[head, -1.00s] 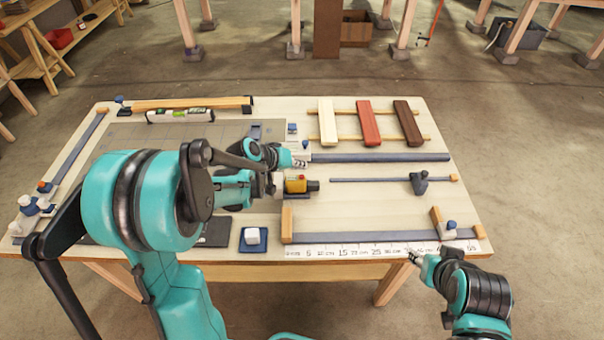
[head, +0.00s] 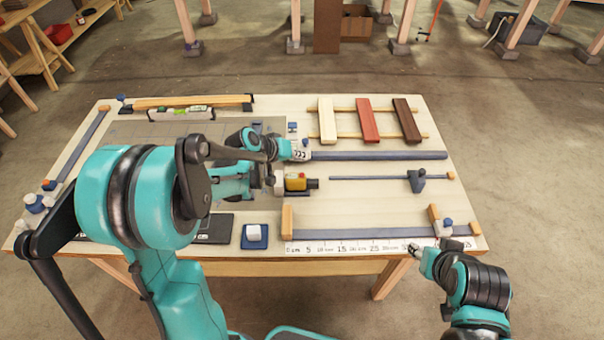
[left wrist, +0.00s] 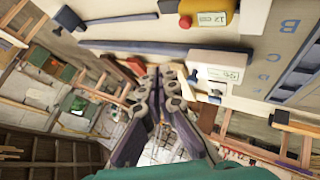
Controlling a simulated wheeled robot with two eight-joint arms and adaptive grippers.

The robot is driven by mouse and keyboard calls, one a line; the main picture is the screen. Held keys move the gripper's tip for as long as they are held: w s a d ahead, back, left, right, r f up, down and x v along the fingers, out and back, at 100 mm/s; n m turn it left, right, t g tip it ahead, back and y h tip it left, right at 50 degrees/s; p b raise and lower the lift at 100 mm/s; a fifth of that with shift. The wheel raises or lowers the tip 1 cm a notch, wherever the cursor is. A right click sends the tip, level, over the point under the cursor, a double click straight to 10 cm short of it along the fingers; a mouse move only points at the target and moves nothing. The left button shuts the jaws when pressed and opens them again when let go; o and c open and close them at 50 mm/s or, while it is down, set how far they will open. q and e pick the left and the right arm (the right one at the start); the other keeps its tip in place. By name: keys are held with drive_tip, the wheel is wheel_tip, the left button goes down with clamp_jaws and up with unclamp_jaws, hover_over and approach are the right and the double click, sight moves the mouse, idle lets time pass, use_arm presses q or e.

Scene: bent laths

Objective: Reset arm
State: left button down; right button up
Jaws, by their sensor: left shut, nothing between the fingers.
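My left gripper (head: 301,152) is over the middle of the workbench (head: 375,210), beside the left end of a long dark-blue clamp bar (head: 380,156). Its fingers are small and partly hidden in the head view. In the left wrist view the fingers of my left gripper (left wrist: 163,75) lie together, shut and empty. My right gripper (head: 414,249) is at the bench's front edge, near the printed ruler strip (head: 330,247). It is too small to tell whether it is open or shut.
White (head: 327,120), red (head: 368,120) and dark brown (head: 407,120) laths lie across two wooden strips at the back right. A yellow device (head: 296,182) stands just in front of my left gripper. My left arm hides much of the bench's left side.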

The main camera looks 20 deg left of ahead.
idle(0.3)
use_arm(q)
drive_tip(key=s+r+m+y+b, duration=0.2)
drive_tip(key=s+r+y+b, duration=0.1)
drive_tip(key=s, duration=2.2)
drive_tip(key=shift+d+m+g+y, duration=0.15)
drive_tip(key=shift+m+g+y, duration=0.15)
drive_tip(key=shift+y, duration=0.6)
